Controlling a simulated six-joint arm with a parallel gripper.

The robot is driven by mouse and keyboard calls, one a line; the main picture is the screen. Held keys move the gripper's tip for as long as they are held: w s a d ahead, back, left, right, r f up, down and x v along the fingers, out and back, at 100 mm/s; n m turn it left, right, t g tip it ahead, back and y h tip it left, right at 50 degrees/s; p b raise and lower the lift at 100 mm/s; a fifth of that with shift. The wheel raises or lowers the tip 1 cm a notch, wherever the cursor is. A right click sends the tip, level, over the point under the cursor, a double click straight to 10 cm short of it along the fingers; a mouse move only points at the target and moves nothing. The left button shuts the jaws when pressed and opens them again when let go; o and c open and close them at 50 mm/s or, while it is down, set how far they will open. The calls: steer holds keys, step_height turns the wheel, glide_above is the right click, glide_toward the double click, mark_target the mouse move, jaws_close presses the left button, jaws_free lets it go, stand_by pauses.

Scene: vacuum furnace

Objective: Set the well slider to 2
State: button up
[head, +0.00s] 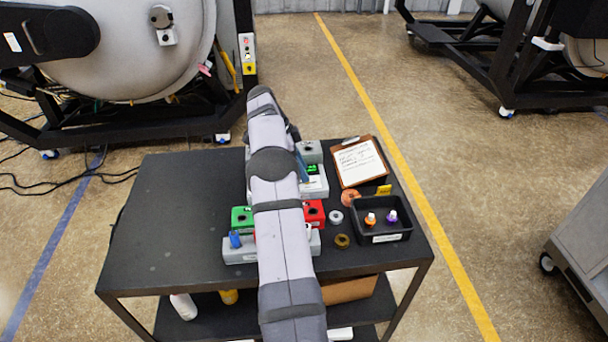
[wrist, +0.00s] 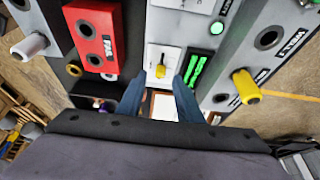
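In the wrist view, a small yellow knob (wrist: 160,71) stands on a white panel (wrist: 154,54), and it looks like the slider. A green lit display (wrist: 195,72) is just right of it; its reading is not legible to me. My gripper (wrist: 159,90) has two blue fingers, apart with nothing between them, one either side of the knob's line. I cannot tell whether they touch the panel. In the head view, the white device (head: 316,184) with its green display (head: 312,169) is partly behind my arm, which hides the knob.
A red block (wrist: 95,35) with holes lies left of the device, and a grey block with a yellow peg (wrist: 246,86) lies right in the wrist view. In the head view, a clipboard (head: 357,162) and a black tray (head: 382,236) with small bottles are to the right. The table's left side is clear.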

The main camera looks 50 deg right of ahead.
steer(key=shift+v, duration=2.45)
steer(key=w+a+n+t+y, duration=0.1)
steer(key=w+a+n+t, duration=0.15)
steer(key=a+n, duration=1.8)
steer(key=s+a+f+n+y, duration=0.1)
steer(key=s+a+f+n, duration=0.2)
steer(key=s+a, duration=0.75)
steer(key=s+a+f+n+y, duration=0.1)
steer(key=s+a+f+n, duration=0.45)
steer(key=a, duration=0.85)
step_height(320, 180, down, 6)
steer(key=s+m+b, duration=0.1)
steer(key=m+b, duration=0.1)
steer(key=b, duration=0.6)
steer(key=shift+s+d+t, duration=0.15)
steer(key=shift+s+t, duration=0.2)
steer(key=shift+s, duration=0.05)
